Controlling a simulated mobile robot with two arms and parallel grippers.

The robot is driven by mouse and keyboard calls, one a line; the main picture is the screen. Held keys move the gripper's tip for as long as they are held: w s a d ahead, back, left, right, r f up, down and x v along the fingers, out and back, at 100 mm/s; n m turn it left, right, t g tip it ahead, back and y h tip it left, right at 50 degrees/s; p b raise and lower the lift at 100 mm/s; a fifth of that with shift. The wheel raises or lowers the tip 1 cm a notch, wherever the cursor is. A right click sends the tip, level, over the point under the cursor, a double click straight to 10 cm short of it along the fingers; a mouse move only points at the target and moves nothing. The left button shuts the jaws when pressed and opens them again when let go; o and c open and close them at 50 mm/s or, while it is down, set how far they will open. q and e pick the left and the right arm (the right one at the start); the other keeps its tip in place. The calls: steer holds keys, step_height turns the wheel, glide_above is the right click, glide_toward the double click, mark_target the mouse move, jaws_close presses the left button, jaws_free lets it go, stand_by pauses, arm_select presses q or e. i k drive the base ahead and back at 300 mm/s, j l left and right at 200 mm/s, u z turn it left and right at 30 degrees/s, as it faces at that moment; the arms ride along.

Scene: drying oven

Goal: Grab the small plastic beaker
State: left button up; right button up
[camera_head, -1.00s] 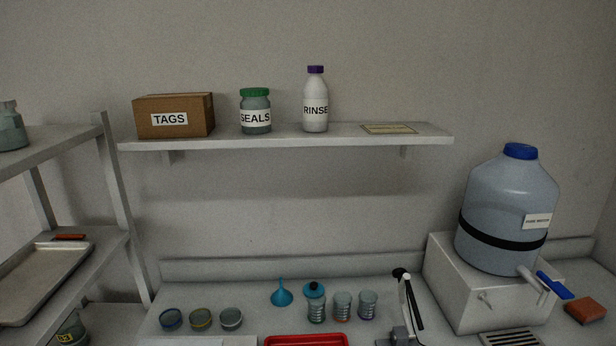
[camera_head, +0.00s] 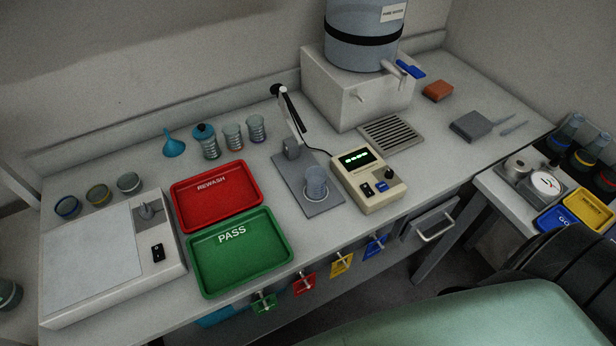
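A small clear beaker (camera_head: 316,182) stands upright on the grey base plate (camera_head: 327,207) of a stand, in the middle of the bench. At the back, left of the stand, are several small clear cups: one cup (camera_head: 210,148) beside a blue cap, a second cup (camera_head: 233,138) with a reddish base, and a third cup (camera_head: 256,129) with a bluish base. I cannot tell which of these is the small plastic beaker. Neither of my grippers shows in the head view.
The red REWASH tray (camera_head: 177,206) and green PASS tray (camera_head: 200,282) lie left of the stand. A water jug (camera_head: 365,52) sits on a white box. Coloured tags hang along the front edge.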

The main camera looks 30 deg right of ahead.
mark_target(316, 176)
steer(key=k+l+z, duration=0.35)
steer(key=l, duration=0.3)
steer(key=k+l+z, duration=0.4)
steer(key=l, duration=0.35)
steer(key=k+l+z, duration=0.2)
steer(key=l, duration=0.2)
steer(key=i, duration=0.05)
